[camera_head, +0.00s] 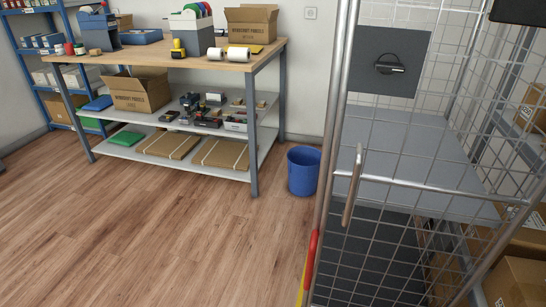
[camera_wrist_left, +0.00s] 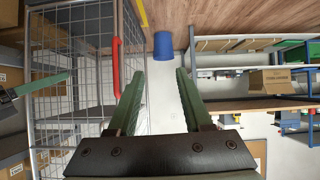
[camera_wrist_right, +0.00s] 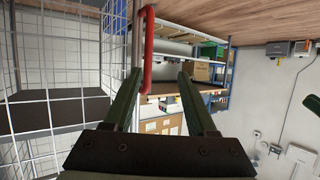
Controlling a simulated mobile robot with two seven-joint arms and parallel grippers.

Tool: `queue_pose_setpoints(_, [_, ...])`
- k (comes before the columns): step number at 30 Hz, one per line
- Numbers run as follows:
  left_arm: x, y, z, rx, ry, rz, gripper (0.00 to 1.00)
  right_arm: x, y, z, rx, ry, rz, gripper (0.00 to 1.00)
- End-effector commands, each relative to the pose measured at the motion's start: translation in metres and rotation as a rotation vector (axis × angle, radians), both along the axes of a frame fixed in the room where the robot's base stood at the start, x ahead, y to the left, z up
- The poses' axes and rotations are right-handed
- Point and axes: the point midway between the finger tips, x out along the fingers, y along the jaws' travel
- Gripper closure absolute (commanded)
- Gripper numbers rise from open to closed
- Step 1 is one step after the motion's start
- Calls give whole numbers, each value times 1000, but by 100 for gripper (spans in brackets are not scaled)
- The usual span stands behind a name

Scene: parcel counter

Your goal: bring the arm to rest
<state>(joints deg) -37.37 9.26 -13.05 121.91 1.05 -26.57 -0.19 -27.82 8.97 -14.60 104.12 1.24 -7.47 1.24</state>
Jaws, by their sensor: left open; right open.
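My left gripper (camera_wrist_left: 158,74) shows in the left wrist view with its two green fingers spread apart and nothing between them. My right gripper (camera_wrist_right: 159,74) shows in the right wrist view, also spread and empty. A red handle (camera_wrist_right: 148,50) on the wire cage stands beside its left fingertip in the picture; whether they touch I cannot tell. The red handle also shows in the left wrist view (camera_wrist_left: 116,68), left of the left gripper's fingers. Neither gripper's fingers can be made out in the head view.
A wire cage trolley (camera_head: 344,178) with a grey shelf (camera_head: 400,135) fills the right of the head view. A packing table (camera_head: 190,55) with boxes and tape stands at the back left. A blue bin (camera_head: 303,171) sits between them. The wooden floor (camera_head: 150,240) in front is clear.

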Motion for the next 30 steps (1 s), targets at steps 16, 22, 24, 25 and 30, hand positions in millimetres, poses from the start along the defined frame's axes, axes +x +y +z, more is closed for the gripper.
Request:
queue_pose_setpoints(16, [-8, 5, 34, 4, 38, 14, 50, -56, -12, 65, -52, 215, -14, 43])
queue_pose_setpoints(22, [-17, 10, 64, 7, 77, 30, 50, -65, -17, 95, -53, 255, -30, 43])
queue_pose_setpoints(24, [-21, 12, 78, 8, 94, 38, 50, -69, -19, 109, -53, 273, -37, 43])
queue_pose_setpoints(25, [-23, 13, 84, 9, 103, 41, 50, -71, -20, 114, -54, 281, -40, 43])
queue_pose_setpoints(30, [-33, 19, 106, 13, 142, 56, 50, -82, -26, 137, -57, 320, -55, 43])
